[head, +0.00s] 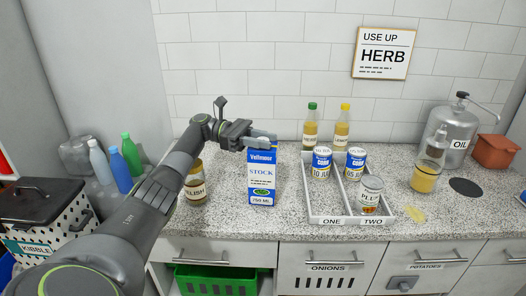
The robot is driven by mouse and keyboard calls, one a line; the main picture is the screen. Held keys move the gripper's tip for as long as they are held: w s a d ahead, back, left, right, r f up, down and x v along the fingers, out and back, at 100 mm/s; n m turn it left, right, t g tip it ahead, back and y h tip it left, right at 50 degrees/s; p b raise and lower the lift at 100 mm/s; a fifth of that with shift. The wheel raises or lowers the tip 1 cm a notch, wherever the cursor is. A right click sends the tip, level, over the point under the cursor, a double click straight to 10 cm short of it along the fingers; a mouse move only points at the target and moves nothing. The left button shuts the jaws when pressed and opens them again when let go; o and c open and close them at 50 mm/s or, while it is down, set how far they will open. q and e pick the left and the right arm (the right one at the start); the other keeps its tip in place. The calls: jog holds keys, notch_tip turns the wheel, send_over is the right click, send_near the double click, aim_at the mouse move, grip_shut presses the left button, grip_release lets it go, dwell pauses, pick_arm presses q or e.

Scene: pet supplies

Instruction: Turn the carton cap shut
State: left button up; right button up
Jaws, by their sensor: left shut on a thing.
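The blue and white stock carton (261,180) stands upright on the speckled counter, left of the middle. My left arm comes in from the lower left. My left gripper (262,140) lies level across the carton's top, where it is shut on the cap. The cap is mostly hidden by the fingers, so its seating cannot be made out. My right gripper is not in view.
A jar (195,188) stands close left of the carton, partly behind my arm. A white two-part tray (325,219) with cans stands to the right. Two bottles (310,127) stand behind. Bare counter (245,222) lies in front of the carton.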

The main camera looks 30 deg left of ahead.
pick_arm(q)
jog(key=shift+f+m+g+b, duration=0.1)
jog(key=shift+m+g+b, duration=0.5)
jog(key=shift+g+b, duration=0.25)
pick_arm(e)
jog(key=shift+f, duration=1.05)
pick_arm(q)
jog(key=o, duration=1)
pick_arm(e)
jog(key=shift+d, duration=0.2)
pick_arm(q)
jog(key=shift+d, duration=0.1)
